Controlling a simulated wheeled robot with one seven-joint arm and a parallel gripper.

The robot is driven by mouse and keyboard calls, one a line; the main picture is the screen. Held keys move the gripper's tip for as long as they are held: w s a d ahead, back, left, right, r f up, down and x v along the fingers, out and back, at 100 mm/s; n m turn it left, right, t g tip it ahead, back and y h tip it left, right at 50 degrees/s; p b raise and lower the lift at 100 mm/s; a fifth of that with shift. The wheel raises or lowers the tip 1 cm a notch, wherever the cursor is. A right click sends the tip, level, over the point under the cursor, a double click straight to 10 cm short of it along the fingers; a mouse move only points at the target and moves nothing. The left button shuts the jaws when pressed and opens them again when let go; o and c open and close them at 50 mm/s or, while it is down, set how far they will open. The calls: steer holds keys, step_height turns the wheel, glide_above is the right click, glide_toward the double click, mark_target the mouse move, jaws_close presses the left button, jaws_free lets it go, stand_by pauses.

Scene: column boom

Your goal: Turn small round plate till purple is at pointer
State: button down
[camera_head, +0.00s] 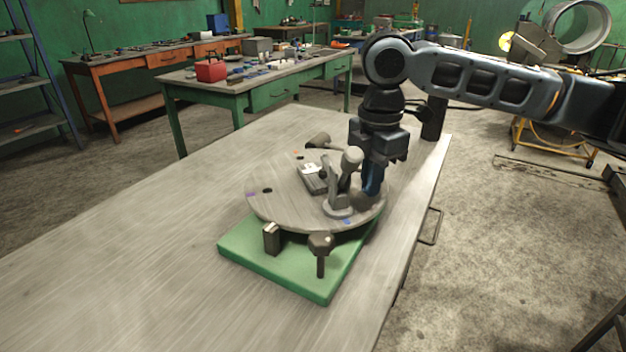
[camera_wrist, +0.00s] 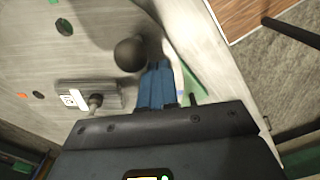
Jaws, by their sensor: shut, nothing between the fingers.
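The small round plate (camera_head: 285,205) is a grey disc on a green base (camera_head: 250,258). Its purple mark (camera_head: 251,194) is at the left rim, a blue mark (camera_head: 347,221) at the front right and an orange mark (camera_head: 295,152) at the back. My gripper (camera_head: 372,188) has its blue fingers shut, pointing down at the plate's right side; contact is unclear. In the wrist view the fingers (camera_wrist: 157,88) are together beside a dark round knob (camera_wrist: 130,54). I cannot tell which part is the pointer; a dark upright block (camera_head: 271,238) stands at the front rim.
A grey upright handle (camera_head: 339,190) and a block with a white label (camera_head: 312,178) stand on the plate. A dark knob on a post (camera_head: 320,250) is at the front. The bench (camera_head: 130,250) is clear to the left; its right edge is close by.

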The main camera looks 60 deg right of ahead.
steer(key=shift+d, duration=0.1)
stand_by(0.3)
steer(key=shift+s+d, duration=0.1)
steer(key=shift+d, duration=0.8)
steer(key=shift+d, duration=0.85)
steer(key=shift+w+d, duration=0.25)
steer(key=shift+d, duration=0.55)
